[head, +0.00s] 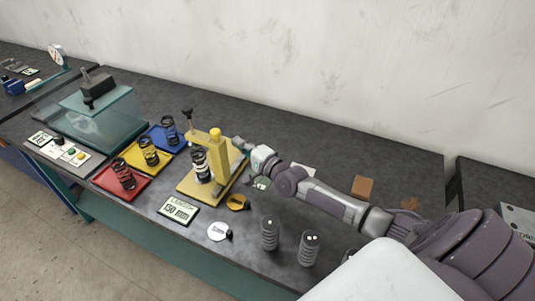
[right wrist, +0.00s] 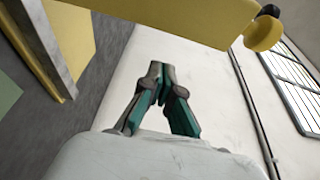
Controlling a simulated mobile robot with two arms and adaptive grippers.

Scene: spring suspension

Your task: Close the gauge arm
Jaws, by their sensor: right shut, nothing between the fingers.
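The yellow gauge stand (head: 222,163) holds a dark coil spring (head: 201,166) on its yellow base. Its yellow top arm (head: 205,137) reaches left from the post, with a black-knobbed rod (head: 187,115) at its left side and a yellow knob (head: 215,133) on top. My right gripper (head: 238,143) is just right of the post, near the arm's height. In the right wrist view, the gripper's fingertips (right wrist: 159,70) meet with nothing between them; a yellow bar (right wrist: 170,14) and knob (right wrist: 262,33) lie beyond them. Contact with the stand cannot be told. My left gripper is out of view.
Left of the stand are springs on red (head: 121,184), yellow (head: 142,160) and blue (head: 167,137) trays, then a clear-walled press box (head: 95,120). A length display (head: 179,211) and two grey springs (head: 270,233) are in front.

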